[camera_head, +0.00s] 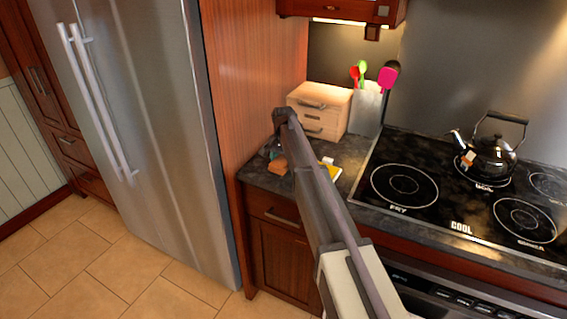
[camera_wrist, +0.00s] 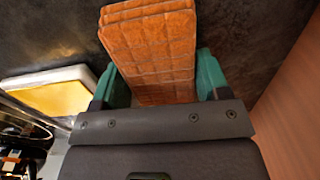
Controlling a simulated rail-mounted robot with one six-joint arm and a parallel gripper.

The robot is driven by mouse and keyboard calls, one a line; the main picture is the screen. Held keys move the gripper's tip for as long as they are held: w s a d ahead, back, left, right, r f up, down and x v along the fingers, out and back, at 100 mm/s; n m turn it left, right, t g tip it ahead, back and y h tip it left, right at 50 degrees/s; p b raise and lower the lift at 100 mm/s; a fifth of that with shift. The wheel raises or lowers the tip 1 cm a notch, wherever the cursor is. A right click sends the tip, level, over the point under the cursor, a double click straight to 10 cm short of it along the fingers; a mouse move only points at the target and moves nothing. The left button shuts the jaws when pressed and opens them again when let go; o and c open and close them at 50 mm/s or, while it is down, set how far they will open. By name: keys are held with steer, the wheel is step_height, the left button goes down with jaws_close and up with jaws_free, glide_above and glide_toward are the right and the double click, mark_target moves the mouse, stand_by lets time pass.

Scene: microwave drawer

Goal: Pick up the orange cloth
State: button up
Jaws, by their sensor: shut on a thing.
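The orange cloth (camera_wrist: 150,50) is a folded, quilted-looking stack. In the wrist view it sits between the two green fingers of my gripper (camera_wrist: 160,85), which is shut on it. In the head view the cloth (camera_head: 278,166) shows as a small orange patch at the left end of the dark counter, beside my arm. My arm hides part of it there, and my gripper is mostly hidden behind the arm. I cannot tell whether the cloth is lifted clear of the counter.
A yellow and white sponge-like item (camera_wrist: 60,95) lies left of the cloth on the dark counter (camera_wrist: 250,35). A small wooden drawer box (camera_head: 320,108) and a utensil holder (camera_head: 367,108) stand behind. The stovetop (camera_head: 405,185) with a kettle (camera_head: 490,157) is right; the fridge (camera_head: 165,120) is left.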

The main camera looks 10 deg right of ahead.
mark_target(283, 158)
steer(key=shift+c, duration=0.4)
step_height(283, 158, up, 10)
steer(key=p, duration=1)
steer(key=shift+r, duration=0.15)
steer(key=shift+f, duration=0.2)
steer(key=o, duration=0.3)
steer(key=shift+c, duration=1.1)
